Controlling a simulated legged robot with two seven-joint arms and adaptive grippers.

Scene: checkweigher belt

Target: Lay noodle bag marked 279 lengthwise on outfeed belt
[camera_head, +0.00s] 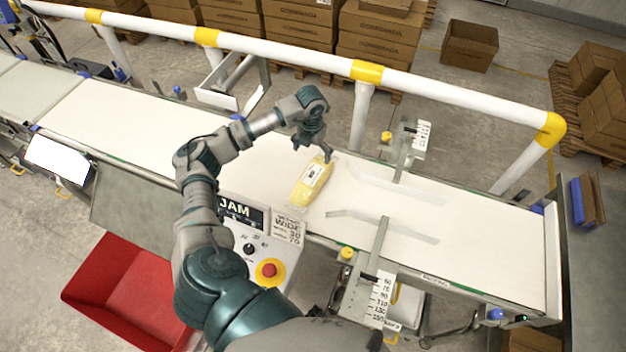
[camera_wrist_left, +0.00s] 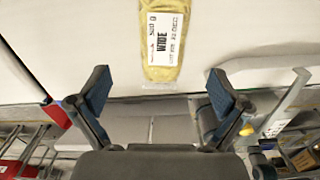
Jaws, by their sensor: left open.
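A yellow noodle bag (camera_head: 303,196) with a white label lies flat on the white belt (camera_head: 255,187), its long side running across the belt. In the left wrist view the bag (camera_wrist_left: 160,73) is at the top centre. Its label reads WIDE; I cannot make out 279. My left gripper (camera_head: 314,150) is over the far end of the bag, pointing down. In the left wrist view its two fingers (camera_wrist_left: 158,92) are spread apart with nothing between them, and the bag lies beyond them. My right gripper is not in view.
Two guide rails (camera_head: 382,232) stand over the belt right of the bag, with scale plates (camera_head: 381,300). A control box with a red button (camera_head: 268,270) stands at the near edge, beside a red bin (camera_head: 125,290). A white railing (camera_head: 290,55) runs behind. The belt's right end is clear.

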